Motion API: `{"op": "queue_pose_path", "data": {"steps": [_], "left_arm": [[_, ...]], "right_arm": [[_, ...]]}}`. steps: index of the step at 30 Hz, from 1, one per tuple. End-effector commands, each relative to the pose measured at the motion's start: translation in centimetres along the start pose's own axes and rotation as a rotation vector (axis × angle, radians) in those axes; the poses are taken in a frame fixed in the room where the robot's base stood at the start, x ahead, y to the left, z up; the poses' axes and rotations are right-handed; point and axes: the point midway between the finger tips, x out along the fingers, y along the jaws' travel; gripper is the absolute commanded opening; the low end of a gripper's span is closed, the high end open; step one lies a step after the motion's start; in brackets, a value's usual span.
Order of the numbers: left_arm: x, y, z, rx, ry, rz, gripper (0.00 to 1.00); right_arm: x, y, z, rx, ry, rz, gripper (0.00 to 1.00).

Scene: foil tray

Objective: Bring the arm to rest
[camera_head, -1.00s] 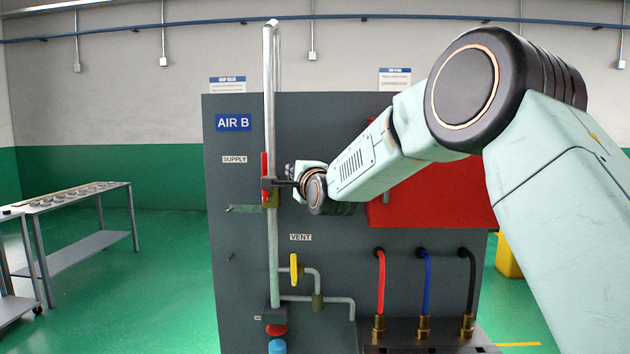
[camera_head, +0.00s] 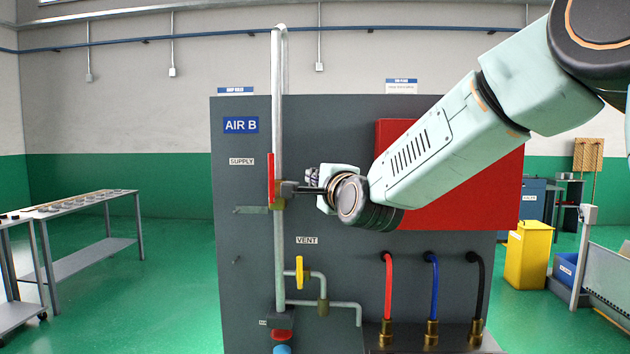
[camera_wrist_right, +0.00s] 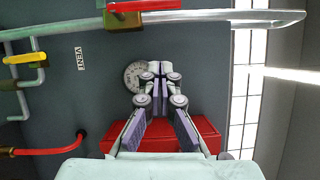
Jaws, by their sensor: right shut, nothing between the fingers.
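My right arm comes in from the upper right in the head view, its wrist in front of the dark panel. My right gripper (camera_head: 312,178) is partly hidden there by the wrist, just right of the red supply valve handle (camera_head: 271,178). The handle stands upright along the vertical grey pipe (camera_head: 277,110). In the right wrist view my right gripper (camera_wrist_right: 160,75) is shut and empty, its fingers close together over a round gauge (camera_wrist_right: 133,76). The red handle (camera_wrist_right: 145,5) lies along the pipe there, apart from the fingers. My left gripper is out of view.
The panel (camera_head: 245,270) carries a yellow vent handle (camera_head: 299,272) and red, blue and black hoses. A red box (camera_head: 470,190) is behind my forearm. A table (camera_head: 90,205) stands left, a yellow bin (camera_head: 528,255) right. Green floor between is free.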

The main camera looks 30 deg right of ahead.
Motion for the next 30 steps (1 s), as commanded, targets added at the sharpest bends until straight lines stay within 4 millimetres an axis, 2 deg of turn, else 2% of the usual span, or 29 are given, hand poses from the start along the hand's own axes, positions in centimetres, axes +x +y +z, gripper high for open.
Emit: {"op": "queue_pose_path", "data": {"steps": [13,17,20,22,23,24,30], "left_arm": [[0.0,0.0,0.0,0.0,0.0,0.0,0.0],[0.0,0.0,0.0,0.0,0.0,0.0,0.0],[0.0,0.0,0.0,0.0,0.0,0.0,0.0],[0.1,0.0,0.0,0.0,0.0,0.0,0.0],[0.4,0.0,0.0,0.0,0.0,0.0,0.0],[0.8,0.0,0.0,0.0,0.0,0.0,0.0],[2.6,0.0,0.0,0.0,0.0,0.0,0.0]], "right_arm": [[0.0,0.0,0.0,-0.014,0.0,0.001,0.0],[0.0,0.1,0.0,-0.145,-0.001,0.002,0.0],[-0.6,1.7,0.3,-0.335,-0.014,0.035,0.0],[-1.5,4.3,0.9,-0.491,-0.04,0.08,0.0],[-1.9,6.3,1.2,-0.56,-0.056,0.11,0.0],[-2.4,9.1,1.4,-0.644,-0.081,0.152,0.0],[-6.0,22.1,2.2,-0.945,-0.221,0.338,0.0]]}}
